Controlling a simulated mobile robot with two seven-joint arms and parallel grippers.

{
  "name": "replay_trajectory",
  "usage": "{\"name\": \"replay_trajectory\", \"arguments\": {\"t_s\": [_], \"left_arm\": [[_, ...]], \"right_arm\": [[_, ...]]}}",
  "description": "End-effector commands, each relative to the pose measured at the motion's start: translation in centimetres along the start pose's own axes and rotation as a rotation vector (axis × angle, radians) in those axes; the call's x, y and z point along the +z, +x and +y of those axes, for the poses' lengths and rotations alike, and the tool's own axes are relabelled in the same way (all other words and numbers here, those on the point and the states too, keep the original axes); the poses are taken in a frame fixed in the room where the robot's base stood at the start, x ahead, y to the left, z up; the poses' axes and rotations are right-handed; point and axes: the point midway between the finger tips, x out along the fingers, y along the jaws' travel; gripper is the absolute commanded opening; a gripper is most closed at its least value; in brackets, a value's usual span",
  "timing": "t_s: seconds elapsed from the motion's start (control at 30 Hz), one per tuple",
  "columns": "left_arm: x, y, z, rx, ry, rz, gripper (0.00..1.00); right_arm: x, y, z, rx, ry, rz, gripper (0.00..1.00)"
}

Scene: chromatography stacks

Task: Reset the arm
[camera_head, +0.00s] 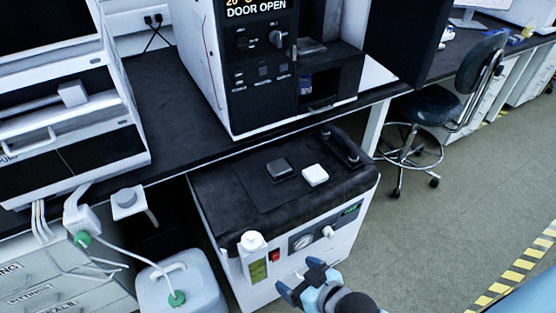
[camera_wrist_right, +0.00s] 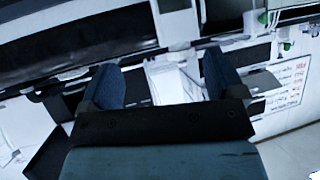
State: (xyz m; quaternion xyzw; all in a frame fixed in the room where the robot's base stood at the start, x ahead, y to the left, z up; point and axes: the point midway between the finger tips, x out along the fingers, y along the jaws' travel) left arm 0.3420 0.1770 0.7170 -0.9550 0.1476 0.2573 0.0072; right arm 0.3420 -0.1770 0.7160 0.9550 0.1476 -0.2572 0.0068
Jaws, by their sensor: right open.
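My right gripper (camera_head: 305,279) is at the bottom of the head view, in front of the low white cabinet with the black top. Its two dark blue fingers stand apart with a gap between them. In the right wrist view the gripper (camera_wrist_right: 163,85) also shows spread fingers with nothing held between them. My left gripper is not in either view.
The low cabinet (camera_head: 225,205) carries a dark block (camera_head: 279,169) and a white block (camera_head: 315,175). A bench (camera_head: 165,90) holds instruments, including one reading "DOOR OPEN" (camera_head: 258,70). A white jug (camera_head: 180,290) stands lower left. A stool (camera_head: 430,105) stands right; open floor (camera_head: 440,220) lies below it.

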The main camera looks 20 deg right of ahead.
Motion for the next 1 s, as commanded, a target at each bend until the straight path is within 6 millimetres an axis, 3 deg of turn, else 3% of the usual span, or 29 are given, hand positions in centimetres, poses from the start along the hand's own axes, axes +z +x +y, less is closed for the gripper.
{"name": "replay_trajectory", "arguments": {"t_s": [0.2,0.53,0.7,1.0], "left_arm": [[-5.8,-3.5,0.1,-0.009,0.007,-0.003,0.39],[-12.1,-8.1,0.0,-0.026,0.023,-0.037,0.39],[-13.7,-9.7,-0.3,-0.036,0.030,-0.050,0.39],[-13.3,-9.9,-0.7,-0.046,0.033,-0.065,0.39]], "right_arm": [[-5.2,-3.3,-0.1,0.010,-0.008,-0.015,0.88],[-12.2,-8.1,-0.1,0.025,-0.022,-0.038,0.88],[-13.8,-9.6,0.3,0.037,-0.028,-0.051,0.88],[-13.4,-9.9,0.7,0.046,-0.033,-0.063,0.88]]}}
